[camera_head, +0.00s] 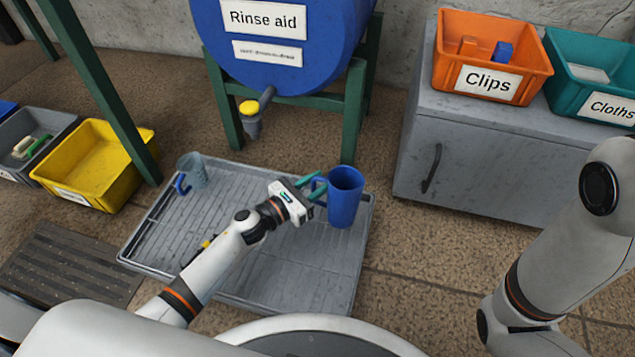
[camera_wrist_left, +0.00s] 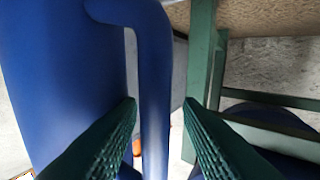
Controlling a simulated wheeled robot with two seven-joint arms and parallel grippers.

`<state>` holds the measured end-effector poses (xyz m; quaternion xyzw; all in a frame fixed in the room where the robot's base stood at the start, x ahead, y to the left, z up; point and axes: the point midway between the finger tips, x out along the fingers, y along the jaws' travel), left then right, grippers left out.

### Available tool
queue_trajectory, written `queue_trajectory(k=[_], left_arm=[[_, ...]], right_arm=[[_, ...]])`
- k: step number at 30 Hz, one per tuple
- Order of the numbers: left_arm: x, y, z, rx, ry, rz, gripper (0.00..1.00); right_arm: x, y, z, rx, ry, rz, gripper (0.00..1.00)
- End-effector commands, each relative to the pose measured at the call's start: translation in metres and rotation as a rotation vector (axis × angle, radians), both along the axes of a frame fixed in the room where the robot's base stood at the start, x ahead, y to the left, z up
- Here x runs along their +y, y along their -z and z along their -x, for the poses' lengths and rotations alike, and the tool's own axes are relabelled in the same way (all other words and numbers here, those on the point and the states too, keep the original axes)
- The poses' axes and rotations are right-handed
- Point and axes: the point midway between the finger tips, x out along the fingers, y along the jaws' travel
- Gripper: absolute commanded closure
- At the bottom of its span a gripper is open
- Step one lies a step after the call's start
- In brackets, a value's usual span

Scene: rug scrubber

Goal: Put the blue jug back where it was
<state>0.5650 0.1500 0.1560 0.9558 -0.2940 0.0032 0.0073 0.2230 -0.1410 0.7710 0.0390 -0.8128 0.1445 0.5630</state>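The blue jug (camera_head: 346,198) is upright at the right side of the grey ribbed tray (camera_head: 300,281), its handle side toward my left gripper. I cannot tell whether its base touches the tray. My left gripper (camera_head: 318,188) is at the handle. In the left wrist view the blue handle (camera_wrist_left: 154,90) runs between the two green ridged fingers (camera_wrist_left: 158,108), with a visible gap at the right finger, so the gripper is open around it. The jug's wall (camera_wrist_left: 60,70) fills the left of that view. My right arm shows at the right, but its gripper is out of view.
A grey-blue cup (camera_head: 193,168) with a blue handle stands at the tray's back left. A blue rinse aid barrel (camera_head: 285,65) with a yellow-topped tap (camera_head: 250,112) is above on a green frame. A grey cabinet (camera_head: 480,165) stands right, a yellow bin (camera_head: 90,165) left.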

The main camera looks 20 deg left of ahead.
Motion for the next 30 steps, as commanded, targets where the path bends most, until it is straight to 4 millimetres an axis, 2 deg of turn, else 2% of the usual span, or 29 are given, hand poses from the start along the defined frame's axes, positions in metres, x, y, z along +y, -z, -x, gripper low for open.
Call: queue_trajectory(k=[9,15,21,30], left_arm=[[0.035,-0.002,0.053,0.006,-0.003,0.001,0.67],[0.056,-0.001,0.083,0.003,-0.001,-0.001,0.67],[0.066,0.001,0.097,0.001,-0.002,0.000,0.67],[0.067,0.001,0.099,0.000,0.000,0.000,0.67]], right_arm=[[0.000,-0.028,0.000,0.000,0.000,0.000,0.64],[0.000,-0.040,0.000,0.001,0.001,0.000,0.64],[0.000,-0.044,0.000,0.001,0.001,0.000,0.64],[0.000,-0.044,-0.001,0.001,0.001,0.000,0.64]])
